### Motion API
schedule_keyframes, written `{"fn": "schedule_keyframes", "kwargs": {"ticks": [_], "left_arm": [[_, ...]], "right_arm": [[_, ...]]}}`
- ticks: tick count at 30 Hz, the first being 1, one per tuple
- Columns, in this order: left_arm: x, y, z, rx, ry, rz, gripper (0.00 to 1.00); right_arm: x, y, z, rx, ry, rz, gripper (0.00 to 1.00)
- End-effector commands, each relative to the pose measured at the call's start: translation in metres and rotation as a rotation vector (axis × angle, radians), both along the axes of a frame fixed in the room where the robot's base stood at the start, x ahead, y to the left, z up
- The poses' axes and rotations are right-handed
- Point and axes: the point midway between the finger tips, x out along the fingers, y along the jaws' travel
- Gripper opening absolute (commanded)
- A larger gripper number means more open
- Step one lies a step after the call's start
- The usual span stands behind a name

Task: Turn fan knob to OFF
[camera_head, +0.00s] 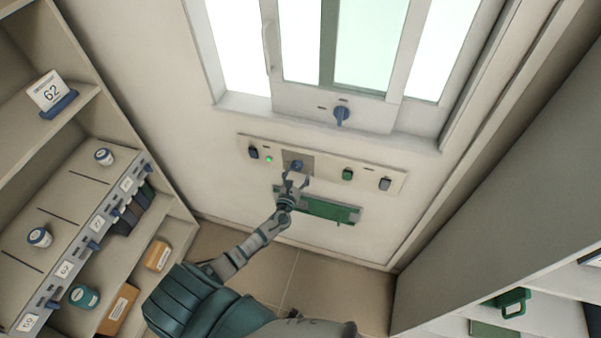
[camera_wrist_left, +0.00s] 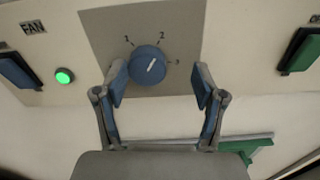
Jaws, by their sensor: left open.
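The round blue knob (camera_wrist_left: 147,64) sits on a grey square plate (camera_wrist_left: 105,35) in the wall panel. It shows numbers 1, 2 and 3 around it, and its white pointer line leans up and right, roughly toward 2. In the head view the knob (camera_head: 297,164) is just beyond my left gripper (camera_head: 295,178). In the wrist view my left gripper (camera_wrist_left: 160,86) is open and empty, its fingertips just below the knob and to either side, the left one closer. Contact cannot be told. My right gripper is not in view.
A FAN label (camera_wrist_left: 33,27), a blue switch (camera_wrist_left: 17,70) and a lit green lamp (camera_wrist_left: 64,76) are left of the knob. A green switch (camera_head: 347,174) is to the right. A green bar (camera_head: 325,208) lies below. Another blue knob (camera_head: 341,115) is above. Shelves flank both sides.

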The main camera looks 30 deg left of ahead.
Motion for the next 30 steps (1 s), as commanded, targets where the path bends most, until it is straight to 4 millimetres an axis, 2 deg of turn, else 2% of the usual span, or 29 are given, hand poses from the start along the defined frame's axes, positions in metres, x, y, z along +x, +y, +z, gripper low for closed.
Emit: {"fn": "schedule_keyframes", "kwargs": {"ticks": [4, 12, 19, 20, 25, 30], "left_arm": [[0.006, 0.004, 0.000, 0.002, 0.001, 0.000, 0.70], [0.006, -0.011, 0.005, 0.018, -0.001, 0.004, 0.70], [0.006, -0.012, 0.004, 0.016, 0.000, 0.000, 0.13], [0.006, -0.012, 0.004, 0.015, 0.000, -0.002, 0.10], [0.006, -0.011, 0.001, 0.008, 0.002, -0.012, 0.10], [0.006, -0.011, 0.000, 0.007, 0.004, -0.010, 0.10]], "right_arm": [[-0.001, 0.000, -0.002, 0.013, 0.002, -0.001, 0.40], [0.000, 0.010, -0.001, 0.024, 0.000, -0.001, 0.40], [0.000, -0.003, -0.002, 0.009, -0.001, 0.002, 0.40], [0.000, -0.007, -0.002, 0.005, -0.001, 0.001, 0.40], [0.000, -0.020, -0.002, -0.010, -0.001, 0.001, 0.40], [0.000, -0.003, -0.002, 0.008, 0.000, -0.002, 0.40]]}}
